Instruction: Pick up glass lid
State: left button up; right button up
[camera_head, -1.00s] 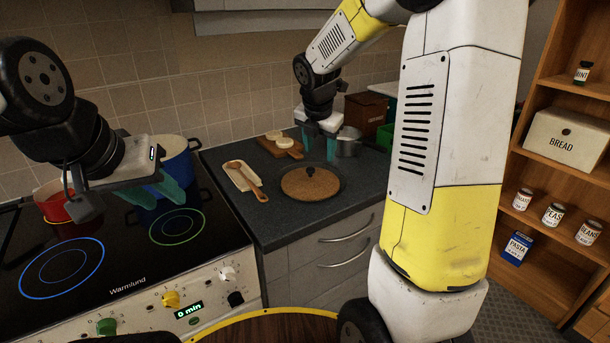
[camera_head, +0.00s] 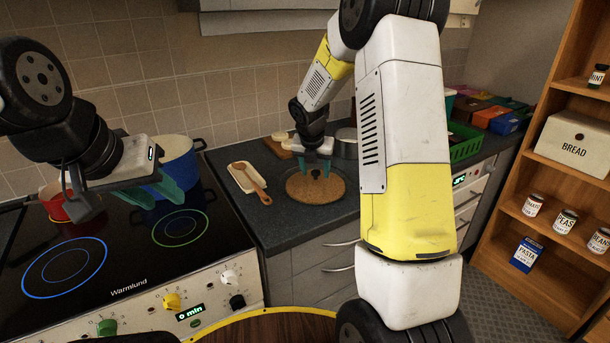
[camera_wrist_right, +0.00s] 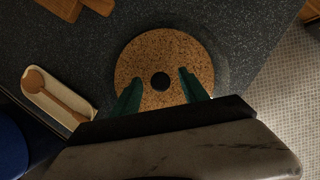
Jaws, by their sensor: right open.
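The glass lid (camera_head: 316,174) with its small black knob lies flat over a round cork mat (camera_head: 330,190) on the dark counter. The clear glass is hard to make out, but the knob (camera_wrist_right: 160,81) shows plainly in the right wrist view. My right gripper (camera_head: 313,169) points down over the lid, its teal fingers open on either side of the knob. In the right wrist view the fingertips (camera_wrist_right: 160,77) appear clear of the knob; their height above the glass is hard to judge. My left gripper (camera_head: 150,192) is open and empty above the stove.
A spoon rest with a wooden spoon (camera_head: 254,183) lies left of the mat. A cutting board (camera_head: 275,148) and a metal pot (camera_head: 346,143) stand behind. A blue pot (camera_head: 177,165) and red pot (camera_head: 56,203) are on the stove (camera_head: 120,260). A green crate (camera_head: 465,143) is right.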

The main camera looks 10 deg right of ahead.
grip_shut()
dwell(1.4)
